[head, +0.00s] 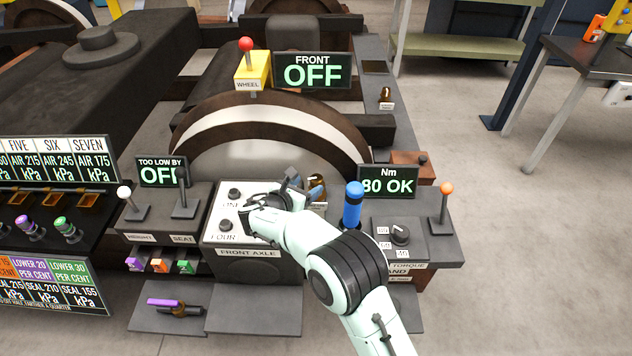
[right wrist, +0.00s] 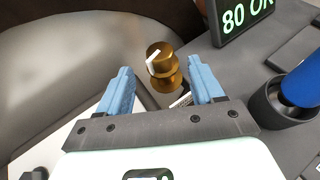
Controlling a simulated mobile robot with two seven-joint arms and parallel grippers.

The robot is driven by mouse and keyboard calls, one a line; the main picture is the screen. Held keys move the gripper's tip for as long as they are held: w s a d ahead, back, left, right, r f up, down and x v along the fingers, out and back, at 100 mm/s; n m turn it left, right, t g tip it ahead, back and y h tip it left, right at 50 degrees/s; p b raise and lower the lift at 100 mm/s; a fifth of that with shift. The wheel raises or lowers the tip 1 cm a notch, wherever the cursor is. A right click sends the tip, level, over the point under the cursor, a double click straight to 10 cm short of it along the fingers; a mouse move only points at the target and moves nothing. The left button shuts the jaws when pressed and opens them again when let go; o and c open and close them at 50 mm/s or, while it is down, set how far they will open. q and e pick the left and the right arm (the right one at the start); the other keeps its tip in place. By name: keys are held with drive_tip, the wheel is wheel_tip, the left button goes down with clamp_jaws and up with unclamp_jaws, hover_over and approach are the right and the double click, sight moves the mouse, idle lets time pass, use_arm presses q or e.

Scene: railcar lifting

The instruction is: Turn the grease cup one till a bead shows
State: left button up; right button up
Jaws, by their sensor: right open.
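A brass grease cup (right wrist: 160,62) with a white mark on its cap shows in the right wrist view. It also shows in the head view (head: 318,182), partly hidden by my gripper; its label is not readable. My right gripper (right wrist: 160,76) is open, with one blue finger on each side of the cup in the picture. I see no finger pressed on the cup, and no bead shows on it. In the head view the right gripper (head: 303,187) reaches over the front axle panel (head: 240,240). My left gripper is not in view.
Another brass cup (head: 386,96) stands farther back on the right. A blue-handled tool (head: 353,204) stands upright right of my gripper, beside the "80 OK" display (head: 388,181). Black knobs (head: 234,194) sit on the panel. An orange-topped lever (head: 445,205) is at right.

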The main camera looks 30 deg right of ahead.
sight(312, 180)
drive_tip(key=b+x, duration=0.1)
drive_tip(key=x, duration=0.6)
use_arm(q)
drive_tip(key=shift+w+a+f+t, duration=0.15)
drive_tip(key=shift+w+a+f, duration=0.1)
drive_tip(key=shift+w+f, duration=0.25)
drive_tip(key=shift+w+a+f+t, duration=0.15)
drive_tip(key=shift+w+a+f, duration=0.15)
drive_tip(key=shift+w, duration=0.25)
use_arm(e)
drive_tip(key=c, duration=1)
drive_tip(key=shift+r+m+g+p, duration=0.15)
drive_tip(key=shift+m+g+p, duration=0.25)
drive_tip(key=shift+m+g+h, duration=0.5)
drive_tip(key=shift+m+g, duration=0.7)
drive_tip(key=shift+g, duration=0.1)
drive_tip(key=shift+m+g+b, duration=0.5)
drive_tip(key=shift+g+b, duration=0.15)
drive_tip(key=shift+g, duration=0.05)
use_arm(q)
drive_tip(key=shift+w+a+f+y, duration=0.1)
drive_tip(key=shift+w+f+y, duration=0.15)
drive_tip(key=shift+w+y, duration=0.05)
